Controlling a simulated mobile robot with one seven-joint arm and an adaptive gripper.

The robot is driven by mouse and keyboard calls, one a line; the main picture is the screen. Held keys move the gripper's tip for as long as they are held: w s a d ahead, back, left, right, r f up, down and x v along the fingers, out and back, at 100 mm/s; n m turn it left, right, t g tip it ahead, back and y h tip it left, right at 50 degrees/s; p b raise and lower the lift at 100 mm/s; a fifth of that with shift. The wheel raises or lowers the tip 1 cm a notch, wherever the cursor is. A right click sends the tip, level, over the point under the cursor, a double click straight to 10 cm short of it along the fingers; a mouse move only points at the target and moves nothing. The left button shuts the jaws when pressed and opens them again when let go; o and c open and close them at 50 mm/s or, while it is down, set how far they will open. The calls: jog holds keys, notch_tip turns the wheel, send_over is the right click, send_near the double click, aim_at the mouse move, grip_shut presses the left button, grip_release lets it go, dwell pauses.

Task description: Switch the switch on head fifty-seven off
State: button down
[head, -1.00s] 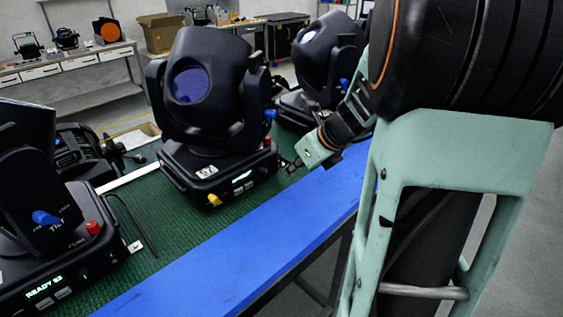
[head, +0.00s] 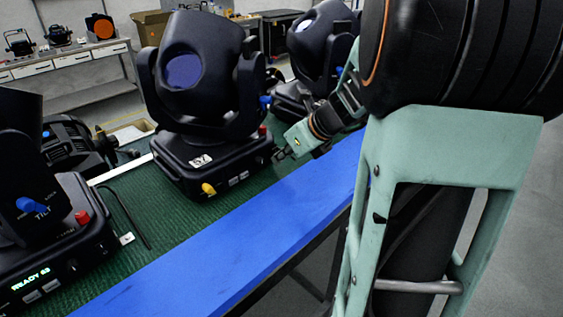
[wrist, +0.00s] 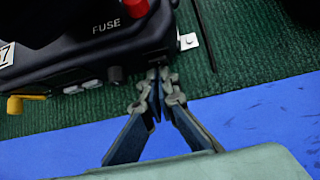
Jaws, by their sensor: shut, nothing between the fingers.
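The middle moving head (head: 197,75) stands on the green mat, with a white label on its base (head: 220,160). My gripper (head: 279,156) is at the base's front right corner. In the wrist view my gripper (wrist: 158,76) is shut and empty, its fingertips at the lower front edge, touching or nearly so. The switch is hidden or too dark to make out there.
Another head (head: 35,200) with a lit READY display stands at the left, and a third (head: 318,55) behind my arm. A black cable (head: 130,215) lies on the mat (head: 165,225). The blue table edge (head: 235,245) in front is clear.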

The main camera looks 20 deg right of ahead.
jog(key=shift+r+p, duration=0.95)
jog(key=shift+r, duration=0.05)
